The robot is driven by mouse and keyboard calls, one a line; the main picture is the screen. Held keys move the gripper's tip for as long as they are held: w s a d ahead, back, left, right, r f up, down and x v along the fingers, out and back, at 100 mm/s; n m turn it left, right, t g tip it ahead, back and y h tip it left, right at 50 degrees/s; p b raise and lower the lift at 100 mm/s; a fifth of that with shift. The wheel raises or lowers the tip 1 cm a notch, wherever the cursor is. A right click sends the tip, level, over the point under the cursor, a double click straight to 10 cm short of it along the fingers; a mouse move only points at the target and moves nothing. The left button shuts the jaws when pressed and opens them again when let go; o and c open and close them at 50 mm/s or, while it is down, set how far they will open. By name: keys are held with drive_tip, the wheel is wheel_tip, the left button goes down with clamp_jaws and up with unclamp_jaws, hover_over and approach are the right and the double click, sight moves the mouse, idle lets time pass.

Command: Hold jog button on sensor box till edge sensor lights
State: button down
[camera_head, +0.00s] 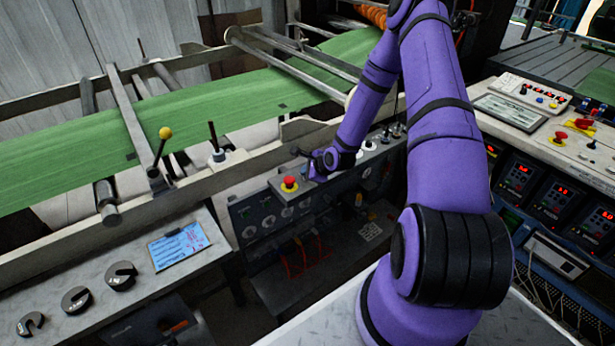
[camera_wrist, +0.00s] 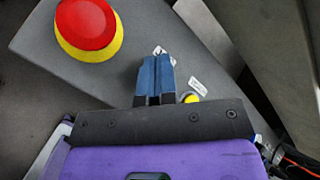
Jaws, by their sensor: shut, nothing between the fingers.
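The grey sensor box (camera_head: 276,184) sits on the machine's front rail and fills much of the wrist view (camera_wrist: 60,55). My gripper (camera_wrist: 155,62) is shut, with its blue fingertips together over the box's top; it also shows in the head view (camera_head: 311,176). I cannot tell whether the tips touch the box. No jog button shows clearly; the fingers cover the surface beneath them. A small yellow round part (camera_wrist: 191,97) with a white label sits just right of the fingers. I cannot make out the edge sensor or any light on it.
A red mushroom button on a yellow base (camera_wrist: 88,25) stands on the box, left of my fingers; it also shows in the head view (camera_head: 290,182). Green web (camera_head: 230,105) runs behind. Levers (camera_head: 214,140) stand left, and a control console (camera_head: 560,150) is at right.

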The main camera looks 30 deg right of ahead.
drive_tip(key=shift+r, duration=0.85)
drive_tip(key=shift+r, duration=2.5)
